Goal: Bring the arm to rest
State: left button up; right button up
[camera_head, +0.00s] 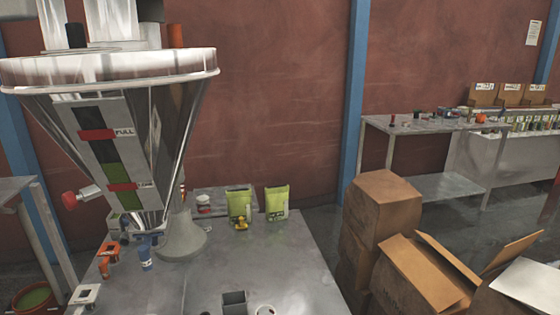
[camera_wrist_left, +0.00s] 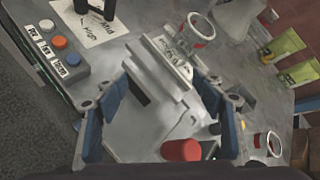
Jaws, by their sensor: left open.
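My left gripper (camera_wrist_left: 160,92) shows in the left wrist view with its two blue-padded fingers spread wide, one at each side. A grey blocky object (camera_wrist_left: 158,65) lies in the picture between and beyond the fingertips. I see no finger closed on it. A red cylinder (camera_wrist_left: 181,150) shows low between the fingers; what it belongs to is unclear. In the head view neither gripper can be made out, and my right gripper shows in no frame.
The powder filler's steel hopper (camera_head: 150,130) stands over the metal table (camera_head: 255,265). Two green pouches (camera_head: 239,205) (camera_head: 277,203) stand at its back edge. A small dark container (camera_head: 234,303) is at the front. Cardboard boxes (camera_head: 385,205) are at the right. A button panel (camera_wrist_left: 58,45) is upper left.

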pick_arm(q)
jog(key=s+d+f+n+g+h, duration=0.1)
jog(key=s+d+n+g+h, duration=0.3)
jog(key=s+n, duration=0.6)
jog(key=s+d+f+n+g+h, duration=0.1)
jog(key=s+d+n+h, duration=0.2)
jog(key=s+d+n, duration=0.45)
jog(key=s+a+f+n+g, duration=0.1)
jog(key=s+f, duration=0.1)
jog(key=f, duration=1.1)
jog(key=s+a+f+n, duration=0.1)
jog(key=f, duration=1.1)
jog(key=s+a+f+g, duration=0.1)
jog(key=s+a+f, duration=0.1)
jog(key=s+f, duration=1.5)
jog(key=shift+s+a+f+g, duration=0.15)
jog(key=shift+s+a+g, duration=0.15)
jog(key=shift+a, duration=0.05)
